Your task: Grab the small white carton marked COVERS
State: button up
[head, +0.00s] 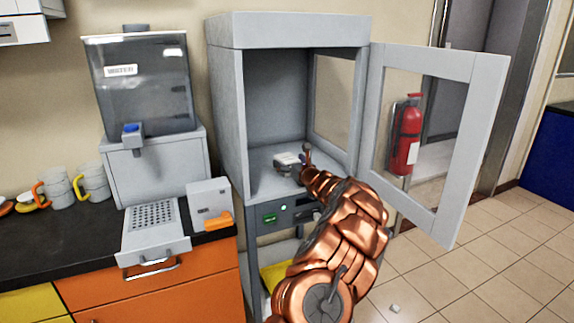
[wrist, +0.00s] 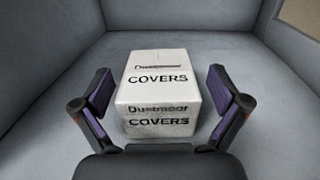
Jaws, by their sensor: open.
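The small white carton marked COVERS (wrist: 157,88) sits on the floor of the grey cabinet, between and just ahead of my fingers in the wrist view. In the head view the carton (head: 287,161) is small and partly hidden by my gripper (head: 305,160), which is inside the cabinet. My gripper also shows in the wrist view (wrist: 161,95), open, with one finger on each side of the carton. Gaps show between both fingers and the carton. The cabinet (head: 287,32) has its glazed door (head: 443,150) swung open to the right.
The cabinet walls (wrist: 60,50) stand close around my gripper. Left of the cabinet, a dark counter (head: 60,240) holds a water dispenser (head: 140,85), a white box (head: 207,198) and several mugs (head: 57,190). A red extinguisher (head: 405,135) shows through the door. Tiled floor (head: 500,270) is mostly clear at right.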

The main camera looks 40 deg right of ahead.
jog(key=shift+w+d, duration=0.1)
jog(key=shift+w, duration=0.45)
jog(key=shift+c, duration=0.3)
jog(key=c, duration=1.2)
jog(key=shift+r, duration=0.2)
